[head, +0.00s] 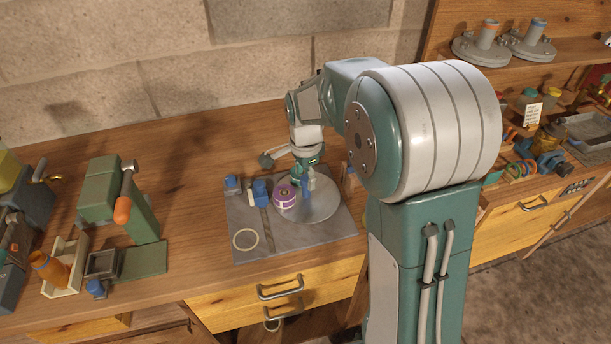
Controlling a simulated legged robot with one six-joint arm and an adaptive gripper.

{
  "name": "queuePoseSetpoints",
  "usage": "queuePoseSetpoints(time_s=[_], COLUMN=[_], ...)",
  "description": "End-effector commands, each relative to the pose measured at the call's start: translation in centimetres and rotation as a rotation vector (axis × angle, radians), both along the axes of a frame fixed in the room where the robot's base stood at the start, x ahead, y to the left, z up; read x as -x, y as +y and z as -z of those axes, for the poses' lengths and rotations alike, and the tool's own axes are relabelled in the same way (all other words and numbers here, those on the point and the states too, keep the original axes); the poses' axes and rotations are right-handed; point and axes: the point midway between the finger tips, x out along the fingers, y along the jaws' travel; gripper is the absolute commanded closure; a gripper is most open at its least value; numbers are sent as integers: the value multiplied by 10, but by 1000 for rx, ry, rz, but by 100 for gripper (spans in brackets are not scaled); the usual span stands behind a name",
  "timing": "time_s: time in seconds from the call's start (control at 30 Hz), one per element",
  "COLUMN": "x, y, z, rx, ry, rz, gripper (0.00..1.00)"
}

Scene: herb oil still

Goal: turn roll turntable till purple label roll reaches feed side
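The roll turntable (322,209) is a pale grey disc on a grey base plate (285,246) on the wooden bench. The purple label roll (287,198) sits at the left side of the disc, beside a blue block (261,190) on the plate. My gripper (307,188) points down over the back part of the disc, just right of the purple roll. A blue piece shows at its fingertips. The fingers are small and partly hidden, so I cannot tell whether they are open or shut, or touching anything.
A cream ring (246,239) lies on the plate's front left. A green press (121,200) stands to the left, with an orange bottle (48,268) in a tray. My arm hides the bench to the right of the plate. Bare bench lies between press and plate.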

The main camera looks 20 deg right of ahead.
Motion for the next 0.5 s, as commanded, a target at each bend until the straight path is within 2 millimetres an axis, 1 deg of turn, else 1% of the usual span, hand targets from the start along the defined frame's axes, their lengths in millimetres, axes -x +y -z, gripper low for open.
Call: queuePoseSetpoints(time_s=[0.37,0.47,0.5], x=[1,1,0], y=[0,0,0], z=[-2,-11,-17], rx=[0,1,1], ry=[2,1,-1], rz=[-1,-1,-1], gripper=[24,24,24])
